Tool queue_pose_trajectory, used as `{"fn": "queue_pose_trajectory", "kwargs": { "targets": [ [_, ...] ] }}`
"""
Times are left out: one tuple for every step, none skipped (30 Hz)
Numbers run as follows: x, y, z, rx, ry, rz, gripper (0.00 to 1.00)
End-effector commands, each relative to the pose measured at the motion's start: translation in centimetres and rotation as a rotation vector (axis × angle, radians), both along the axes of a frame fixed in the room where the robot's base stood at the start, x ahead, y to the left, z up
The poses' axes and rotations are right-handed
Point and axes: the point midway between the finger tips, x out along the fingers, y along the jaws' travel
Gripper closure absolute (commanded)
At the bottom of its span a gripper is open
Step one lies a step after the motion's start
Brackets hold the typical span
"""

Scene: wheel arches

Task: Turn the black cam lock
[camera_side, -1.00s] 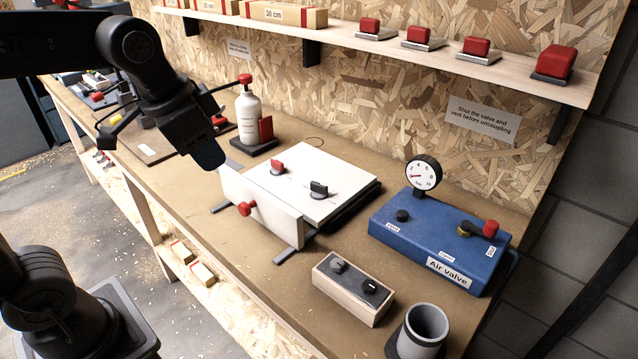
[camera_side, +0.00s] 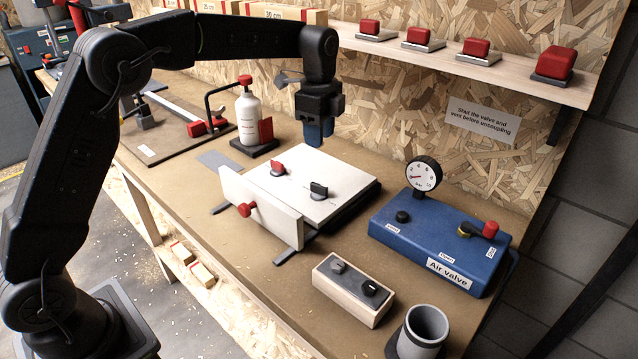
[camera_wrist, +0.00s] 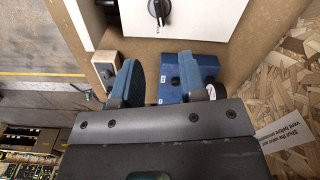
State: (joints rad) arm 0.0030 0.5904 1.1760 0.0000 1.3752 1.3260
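The black cam lock (camera_side: 319,190) stands upright on a round base on top of the white panel (camera_side: 325,160). Another red knob (camera_side: 247,209) is on the white front face. My gripper (camera_side: 316,134) hangs fingers-down above the panel's far side, apart from the black cam lock. In the wrist view my gripper (camera_wrist: 160,64) is open and empty.
A blue air valve box (camera_side: 435,240) with a gauge (camera_side: 423,174) stands to the right. A wooden block with two knobs (camera_side: 352,289) and a grey cup (camera_side: 424,330) are in front. A white bottle (camera_side: 248,115) stands left; a shelf (camera_side: 440,62) runs behind.

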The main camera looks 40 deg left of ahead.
Motion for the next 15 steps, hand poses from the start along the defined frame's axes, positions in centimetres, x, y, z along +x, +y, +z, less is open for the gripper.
{"fn": "queue_pose_trajectory", "kwargs": {
  "targets": [
    [-0.1,0.0,-0.7,0.000,0.005,0.001,0.62],
    [-0.1,0.0,-1.1,0.000,0.005,0.001,0.62],
    [-0.1,0.0,-1.8,0.000,0.005,0.001,0.62],
    [-0.2,0.0,-2.4,0.000,0.006,0.002,0.62],
    [-0.1,0.0,-3.0,0.000,0.005,0.002,0.62],
    [-0.1,0.0,-3.8,0.000,0.005,0.002,0.62],
    [-0.2,0.0,-4.4,0.000,0.006,0.003,0.62],
    [-0.2,0.0,-5.1,0.000,0.005,0.003,0.62],
    [-0.1,0.0,-5.9,0.000,0.005,0.003,0.62],
    [-0.2,0.0,-6.6,0.000,0.006,0.003,0.62],
    [-0.2,0.0,-7.2,0.000,0.006,0.003,0.62],
    [-0.2,0.0,-7.9,0.000,0.005,0.003,0.62],
    [-0.2,0.0,-8.5,0.000,0.004,0.003,0.62],
    [-0.2,0.0,-9.1,0.000,0.005,0.003,0.62],
    [-0.1,0.0,-9.8,0.000,0.004,0.004,0.62]
  ]
}}
